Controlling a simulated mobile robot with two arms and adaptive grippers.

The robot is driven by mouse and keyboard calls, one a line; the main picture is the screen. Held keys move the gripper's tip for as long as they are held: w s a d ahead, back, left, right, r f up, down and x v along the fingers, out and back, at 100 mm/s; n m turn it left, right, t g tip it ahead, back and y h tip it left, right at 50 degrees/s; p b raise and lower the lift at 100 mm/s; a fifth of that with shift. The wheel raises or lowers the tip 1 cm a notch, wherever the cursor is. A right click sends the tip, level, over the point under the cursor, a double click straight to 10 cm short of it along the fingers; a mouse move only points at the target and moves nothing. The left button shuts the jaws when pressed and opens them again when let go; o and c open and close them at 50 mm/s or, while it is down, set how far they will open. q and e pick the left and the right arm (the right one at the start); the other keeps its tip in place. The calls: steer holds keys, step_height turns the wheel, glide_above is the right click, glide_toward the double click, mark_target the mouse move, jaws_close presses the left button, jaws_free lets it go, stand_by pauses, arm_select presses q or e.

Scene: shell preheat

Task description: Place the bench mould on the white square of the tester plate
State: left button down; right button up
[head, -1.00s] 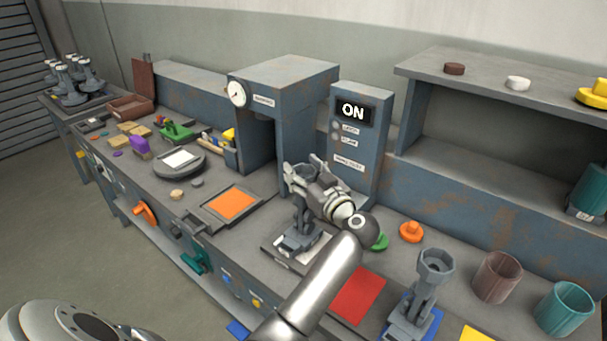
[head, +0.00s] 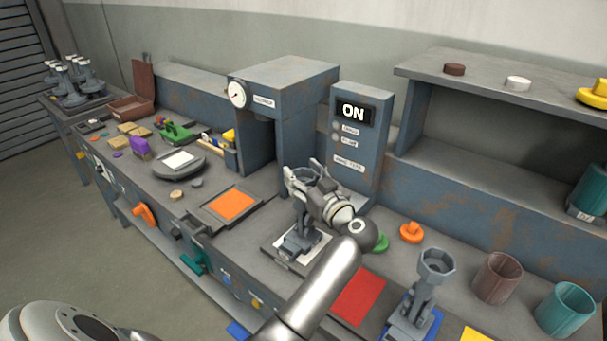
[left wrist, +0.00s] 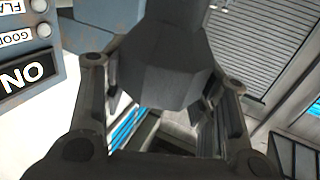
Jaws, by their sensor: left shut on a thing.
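The grey bench mould (head: 301,240) is upright over the white square (head: 281,250) of the tester plate (head: 272,256), in front of the tester with the lit ON sign. Its foot covers much of the white. I cannot tell whether it touches the plate or hovers just above it. My left gripper (head: 304,180) is shut on the upper part of the mould. In the left wrist view the mould's dark faceted cup (left wrist: 165,65) fills the space between the fingers. A similar grey mould (head: 423,290) stands on a blue square at the right. My right gripper is not in view.
The tester housing (head: 355,145) rises close behind my left gripper. A red square (head: 358,295), an orange knob (head: 411,232), a brown cup (head: 497,278) and a teal cup (head: 565,308) lie to the right. An orange pad (head: 231,204) lies to the left.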

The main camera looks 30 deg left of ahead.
arm_select(q)
steer(key=c, duration=0.5)
jaws_free()
steer(key=shift+f, duration=0.15)
